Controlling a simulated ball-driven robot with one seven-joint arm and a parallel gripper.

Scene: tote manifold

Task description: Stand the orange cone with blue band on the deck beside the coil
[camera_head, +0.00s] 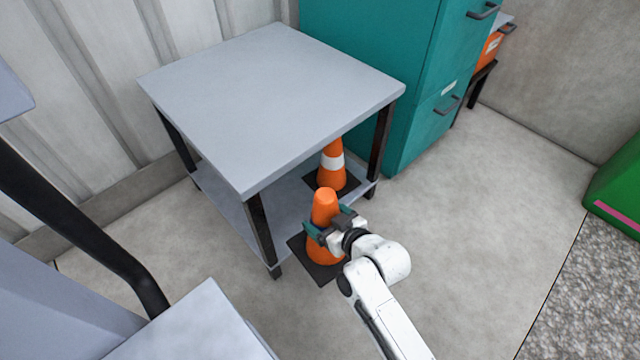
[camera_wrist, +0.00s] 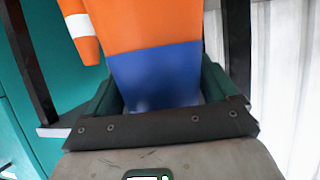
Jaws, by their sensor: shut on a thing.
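The orange cone with blue band (camera_head: 324,206) is in my gripper (camera_head: 330,228), upright or nearly so, in front of the grey table's open side. Its dark square base (camera_head: 318,268) shows below the gripper. In the wrist view the blue band (camera_wrist: 158,72) of the cone sits between the two green fingers of my gripper (camera_wrist: 160,95), which are shut on it. In the head view the band is hidden by the gripper. I cannot tell whether the base touches anything. I see no coil in either view.
A second orange cone with a white band (camera_head: 332,162) stands on the lower shelf (camera_head: 235,210) of the grey table (camera_head: 270,95). Teal cabinets (camera_head: 375,40) stand behind. An orange container (camera_head: 488,50) sits at back right. A green object (camera_head: 618,190) is at right. The floor (camera_head: 470,210) between is clear.

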